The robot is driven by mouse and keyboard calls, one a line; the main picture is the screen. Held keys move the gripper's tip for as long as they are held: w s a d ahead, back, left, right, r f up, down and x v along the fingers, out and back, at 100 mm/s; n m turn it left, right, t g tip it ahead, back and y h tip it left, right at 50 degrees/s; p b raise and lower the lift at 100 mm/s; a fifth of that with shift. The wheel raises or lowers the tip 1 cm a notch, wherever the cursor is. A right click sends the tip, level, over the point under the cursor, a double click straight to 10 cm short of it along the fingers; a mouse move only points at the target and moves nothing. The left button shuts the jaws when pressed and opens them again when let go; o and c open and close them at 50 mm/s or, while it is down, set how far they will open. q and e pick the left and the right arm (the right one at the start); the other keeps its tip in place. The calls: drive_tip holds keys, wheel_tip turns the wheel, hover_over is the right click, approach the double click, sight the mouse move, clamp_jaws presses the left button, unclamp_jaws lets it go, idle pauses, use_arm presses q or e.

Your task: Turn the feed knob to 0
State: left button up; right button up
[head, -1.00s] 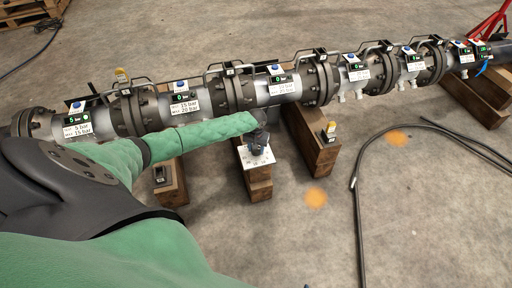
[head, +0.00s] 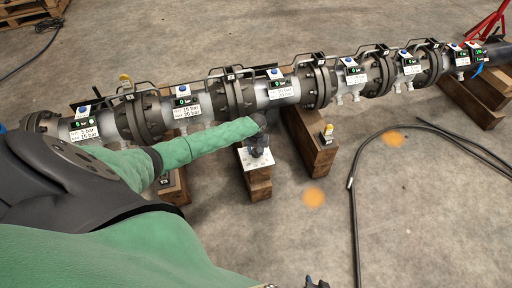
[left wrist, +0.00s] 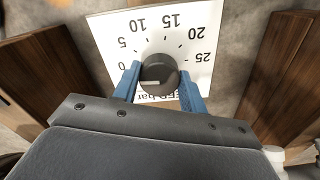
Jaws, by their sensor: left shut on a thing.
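The feed knob (left wrist: 158,72) is a dark round knob on a white dial plate (left wrist: 205,45) marked from 0 to 25, with "bar" partly hidden below. Its pale mark points left, close to the 0 side of the scale. My left gripper (left wrist: 159,78) has its blue fingers on both sides of the knob and is shut on it. In the head view my left gripper (head: 258,140) is over the plate (head: 245,160) and hides the knob. Dark tips of my right gripper (head: 316,283) show at the bottom edge, mostly cut off.
A flanged pipe (head: 283,92) with several gauges and handles runs across behind the plate. Wooden blocks (head: 310,145) support it. A black hose (head: 354,215) lies on the floor at right. The floor at front right is mostly clear.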

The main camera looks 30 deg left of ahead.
drive_tip(key=shift+r, duration=0.4)
use_arm(q)
drive_tip(key=o, duration=1)
use_arm(e)
drive_tip(key=shift+s+a, duration=0.1)
use_arm(q)
wheel_tip(320, 180, up, 6)
drive_tip(key=shift+r+p, duration=0.25)
drive_tip(key=shift+p, duration=0.05)
drive_tip(key=shift+r, duration=0.65)
use_arm(e)
drive_tip(key=shift+w+r, duration=0.15)
drive_tip(key=shift+r, duration=0.45)
drive_tip(key=shift+w+r, duration=0.15)
drive_tip(key=shift+r, duration=0.45)
drive_tip(key=shift+s+f, duration=0.1)
drive_tip(key=shift+f, duration=0.15)
